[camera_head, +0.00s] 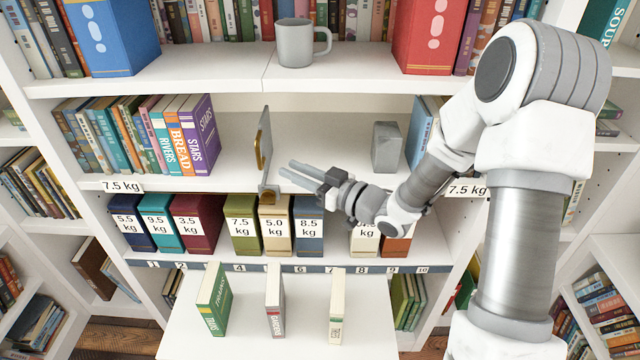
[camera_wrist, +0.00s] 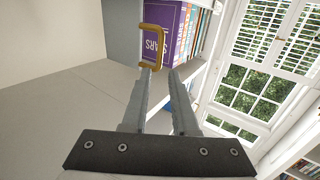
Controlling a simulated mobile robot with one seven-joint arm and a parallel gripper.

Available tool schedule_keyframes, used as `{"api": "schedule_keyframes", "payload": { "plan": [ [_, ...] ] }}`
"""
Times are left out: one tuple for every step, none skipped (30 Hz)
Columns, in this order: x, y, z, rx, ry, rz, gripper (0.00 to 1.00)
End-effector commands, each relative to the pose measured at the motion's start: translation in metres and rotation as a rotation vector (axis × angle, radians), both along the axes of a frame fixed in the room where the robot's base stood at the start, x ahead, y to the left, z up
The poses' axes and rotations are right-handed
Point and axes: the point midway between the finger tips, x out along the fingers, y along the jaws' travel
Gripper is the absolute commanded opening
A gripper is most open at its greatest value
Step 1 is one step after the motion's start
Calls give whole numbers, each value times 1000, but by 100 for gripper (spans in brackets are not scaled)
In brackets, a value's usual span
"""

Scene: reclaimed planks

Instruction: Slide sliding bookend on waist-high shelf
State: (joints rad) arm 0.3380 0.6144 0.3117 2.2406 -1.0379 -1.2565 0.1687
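The sliding bookend (camera_head: 266,140) is an upright grey plate with a gold handle on the waist-high shelf (camera_head: 330,165). It stands right of a row of books, with a gap between it and the purple book. My gripper (camera_head: 284,170) is just right of the bookend, its fingers pointing left toward the handle. My gripper (camera_wrist: 164,70) is open, with nothing seen between the fingers. Whether a fingertip touches the handle I cannot tell.
A purple book (camera_head: 200,135) ends the left row. A grey block (camera_head: 386,147) stands at the shelf's right. Weight-labelled boxes (camera_head: 243,222) line the shelf below, and several books stand on a lower board (camera_head: 250,340). A mug (camera_head: 296,42) is on the shelf above.

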Motion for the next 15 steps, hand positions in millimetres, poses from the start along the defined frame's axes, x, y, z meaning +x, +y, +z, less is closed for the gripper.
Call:
{"api": "schedule_keyframes", "payload": {
  "plan": [
    [-8, -11, -1, 0, 0, -5, 27],
    [-11, -16, -1, -1, 0, -4, 27],
    [-17, -23, -1, -1, -1, -5, 27],
    [-20, -27, 0, -1, -1, -4, 27],
    [-24, -31, 0, -1, -1, -3, 27],
    [-28, -36, 0, 0, 0, -3, 27],
    [-30, -39, 0, -1, -1, -2, 27],
    [-32, -42, 0, 0, -1, -2, 27],
    [-35, -45, 0, -1, -1, -2, 27],
    [-37, -48, 0, -1, -1, -2, 27],
    [-38, -49, 0, 0, 0, -1, 27],
    [-40, -51, 0, 0, 0, -1, 27],
    [-41, -51, 0, 1, -1, -1, 27],
    [-41, -52, 0, 1, -1, 0, 27],
    [-42, -52, 1, 1, -1, 0, 27]
  ]
}}
